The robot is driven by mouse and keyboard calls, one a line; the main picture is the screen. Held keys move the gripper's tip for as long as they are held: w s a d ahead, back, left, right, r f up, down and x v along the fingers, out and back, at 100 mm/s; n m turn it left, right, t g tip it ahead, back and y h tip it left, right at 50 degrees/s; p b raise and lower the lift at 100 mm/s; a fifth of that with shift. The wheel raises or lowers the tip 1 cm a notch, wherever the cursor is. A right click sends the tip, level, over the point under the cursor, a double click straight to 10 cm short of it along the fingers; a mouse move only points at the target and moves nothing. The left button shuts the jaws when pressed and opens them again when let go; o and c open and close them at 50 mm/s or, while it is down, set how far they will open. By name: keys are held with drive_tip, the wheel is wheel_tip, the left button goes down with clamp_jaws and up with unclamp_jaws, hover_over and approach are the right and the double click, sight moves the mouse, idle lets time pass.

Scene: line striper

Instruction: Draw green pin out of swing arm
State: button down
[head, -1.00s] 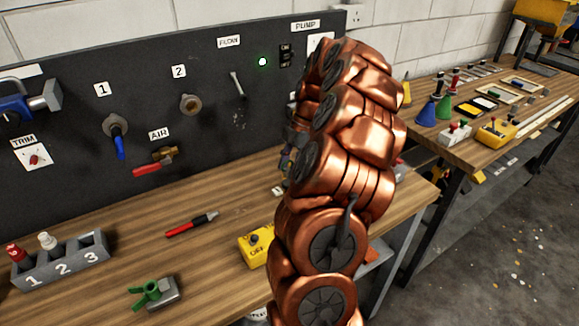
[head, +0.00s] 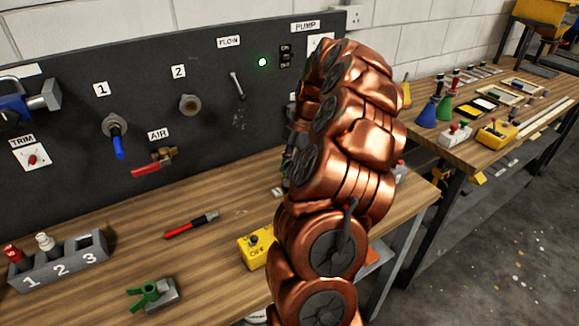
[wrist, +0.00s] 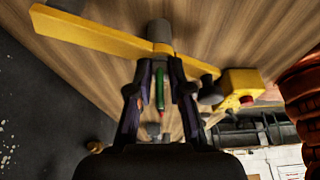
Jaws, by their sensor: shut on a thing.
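The green pin (wrist: 160,88) shows in the wrist view between the two fingers of my gripper (wrist: 161,70), with a small red end toward the camera. My gripper is shut on it, near a grey cylindrical post (wrist: 160,38). The yellow swing arm (wrist: 95,32) reaches from the upper left to this post. The fingers hide the contact, so I cannot tell how deep the pin sits in the swing arm. In the head view my copper arm covers the pin and the swing arm.
A yellow box with a red button (wrist: 242,88) stands right of the fingers in the wrist view. In the head view, a yellow switch box (head: 256,246), a red pen-like tool (head: 191,224) and a green-handled valve (head: 150,294) lie on the bench. A dark panel (head: 60,100) stands behind.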

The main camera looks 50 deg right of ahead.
drive_tip(key=shift+r, duration=0.7)
idle(0.5)
drive_tip(key=shift+r, duration=3.05)
